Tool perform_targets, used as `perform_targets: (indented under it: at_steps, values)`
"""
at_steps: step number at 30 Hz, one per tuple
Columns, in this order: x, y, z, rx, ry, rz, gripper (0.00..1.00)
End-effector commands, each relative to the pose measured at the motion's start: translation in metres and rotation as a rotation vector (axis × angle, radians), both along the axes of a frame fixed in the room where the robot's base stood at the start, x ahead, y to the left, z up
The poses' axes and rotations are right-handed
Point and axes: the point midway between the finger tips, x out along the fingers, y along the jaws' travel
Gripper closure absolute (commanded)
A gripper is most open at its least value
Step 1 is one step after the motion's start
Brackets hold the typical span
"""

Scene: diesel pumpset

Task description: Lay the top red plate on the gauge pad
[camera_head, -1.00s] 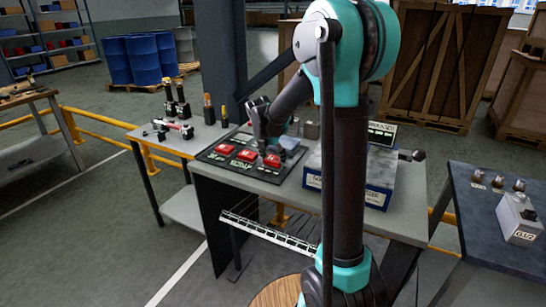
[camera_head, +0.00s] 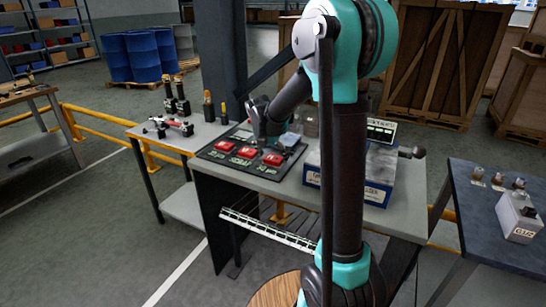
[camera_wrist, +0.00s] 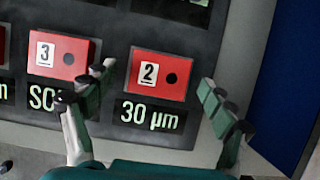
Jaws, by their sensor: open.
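Three red plates lie in a row on a dark labelled board (camera_head: 235,167): a left one (camera_head: 224,145), a middle one (camera_head: 247,152) and a right one (camera_head: 273,160). In the wrist view, the plate marked 2 (camera_wrist: 158,74) sits above a "30 µm" label, with the plate marked 3 (camera_wrist: 62,58) to its left. I cannot tell whether any are stacked. My gripper (camera_wrist: 158,76) is open and empty, its fingers apart on either side of plate 2 in the picture. In the head view it hangs over the board. I cannot identify the gauge pad for certain.
A pale blue-grey block (camera_head: 290,140) sits at the board's back right. A boxy instrument (camera_head: 314,176) with a small display (camera_head: 381,130) stands right of the board. Dark upright tools (camera_head: 209,107) and a red-and-silver tool (camera_head: 168,127) stand on the left bench.

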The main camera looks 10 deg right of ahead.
Motion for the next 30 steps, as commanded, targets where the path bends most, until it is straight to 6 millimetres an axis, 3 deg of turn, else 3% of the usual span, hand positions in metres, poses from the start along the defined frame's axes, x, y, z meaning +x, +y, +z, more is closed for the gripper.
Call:
perform_targets:
  at_steps: [18,30]
  values:
    - [-0.032,0.024,0.096,-0.001,0.001,0.001,0.16]
    - [-0.036,0.026,0.108,0.000,0.000,0.000,0.16]
